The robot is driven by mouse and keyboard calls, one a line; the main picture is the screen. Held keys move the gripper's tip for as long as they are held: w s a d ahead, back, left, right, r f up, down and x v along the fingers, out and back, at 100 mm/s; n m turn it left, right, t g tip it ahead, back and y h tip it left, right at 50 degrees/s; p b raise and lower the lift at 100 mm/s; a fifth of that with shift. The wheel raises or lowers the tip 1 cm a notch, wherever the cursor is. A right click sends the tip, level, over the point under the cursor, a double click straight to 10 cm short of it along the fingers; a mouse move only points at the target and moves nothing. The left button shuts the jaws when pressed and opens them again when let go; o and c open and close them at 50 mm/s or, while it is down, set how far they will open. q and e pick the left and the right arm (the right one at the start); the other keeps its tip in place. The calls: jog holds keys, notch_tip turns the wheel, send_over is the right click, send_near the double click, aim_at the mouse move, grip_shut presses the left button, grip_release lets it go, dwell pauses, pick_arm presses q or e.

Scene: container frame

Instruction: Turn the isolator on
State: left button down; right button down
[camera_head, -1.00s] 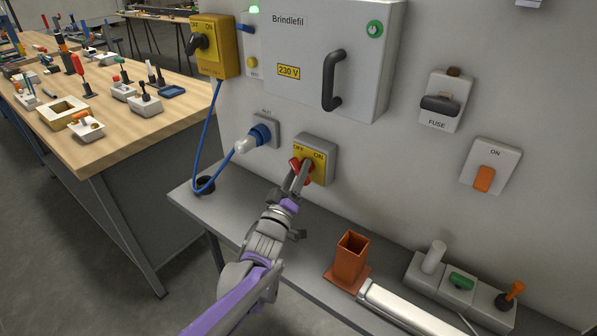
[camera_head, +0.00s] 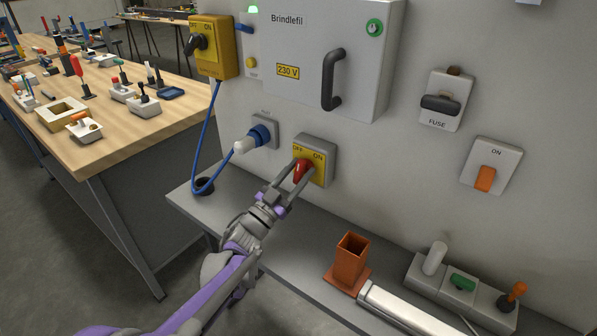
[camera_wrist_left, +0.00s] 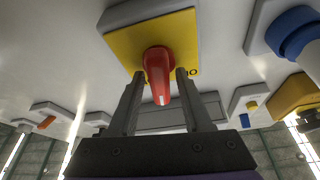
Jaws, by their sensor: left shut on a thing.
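The isolator is a yellow plate on a grey box (camera_head: 316,157) on the wall, marked OFF at left and ON at right. Its red handle (camera_head: 303,171) slants from lower left to upper right. My left gripper (camera_head: 294,178) reaches it from below left, shut on the red handle. In the left wrist view the handle (camera_wrist_left: 158,72) stands between the two fingers (camera_wrist_left: 156,95), which partly hide the plate (camera_wrist_left: 150,45). The wrist view appears upside down. My right gripper is not in view.
A second yellow OFF/ON switch with a black handle (camera_head: 212,47) is at upper left. A blue plug (camera_head: 258,137) sits beside the isolator. The Brindlefil cabinet (camera_head: 310,60) is above.

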pick_arm(q)
jog(key=m+g, duration=0.1)
jog(key=m, duration=0.1)
jog(key=m+g+h, duration=0.1)
jog(key=m, duration=0.2)
jog(key=shift+h+p, duration=0.3)
jog(key=shift+p, duration=0.05)
jog(key=shift+m+g+h+p, duration=0.4)
jog(key=shift+m+g, duration=0.7)
jog(key=shift+m, duration=1)
jog(key=shift+f+m, duration=0.1)
jog(key=shift+m, duration=0.2)
jog(key=c, duration=0.7)
grip_release()
jog(key=shift+s, duration=0.1)
jog(key=v, duration=1)
jog(key=shift+s+a, duration=0.2)
jog(key=shift+a, duration=0.1)
